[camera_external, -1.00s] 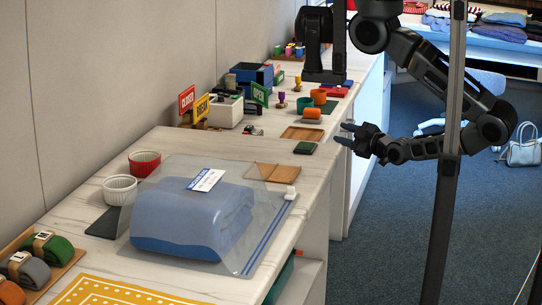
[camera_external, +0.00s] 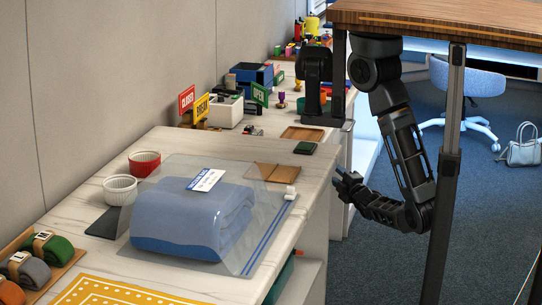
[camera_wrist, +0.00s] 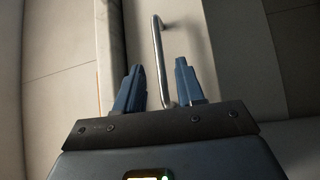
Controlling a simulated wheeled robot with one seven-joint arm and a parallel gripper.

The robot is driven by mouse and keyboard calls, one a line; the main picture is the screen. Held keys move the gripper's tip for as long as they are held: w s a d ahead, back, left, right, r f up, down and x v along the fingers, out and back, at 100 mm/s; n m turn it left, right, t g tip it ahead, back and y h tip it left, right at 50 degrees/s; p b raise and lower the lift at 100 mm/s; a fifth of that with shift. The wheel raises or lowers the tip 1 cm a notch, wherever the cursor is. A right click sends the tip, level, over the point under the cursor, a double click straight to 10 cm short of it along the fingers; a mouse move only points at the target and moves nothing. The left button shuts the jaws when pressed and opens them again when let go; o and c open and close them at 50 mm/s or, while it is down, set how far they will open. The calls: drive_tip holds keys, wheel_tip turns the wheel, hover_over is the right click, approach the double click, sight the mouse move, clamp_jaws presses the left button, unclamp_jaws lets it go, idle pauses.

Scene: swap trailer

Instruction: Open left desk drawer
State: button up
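My gripper (camera_wrist: 158,88) is open in the wrist view, with its two blue-grey fingers apart. A curved metal bar handle (camera_wrist: 160,50) stands on a pale, flat front panel (camera_wrist: 193,45) and reaches down into the gap between the fingers, apart from both as far as I can see. In the external view my gripper (camera_external: 338,182) is low at the right side of the white counter, just below its top edge. The drawer front and handle are hidden there, so I cannot tell from it how far the drawer stands out.
The marble-topped counter (camera_external: 165,136) holds a bagged blue folded cloth (camera_external: 190,222), two small bowls and signs. A brown wooden top (camera_external: 430,18) on dark posts spans the upper right. Open blue carpet (camera_external: 390,265) lies right; a handbag (camera_external: 522,149) rests there.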

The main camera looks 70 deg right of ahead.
drive_tip(key=shift+x, duration=2.15)
clamp_jaws()
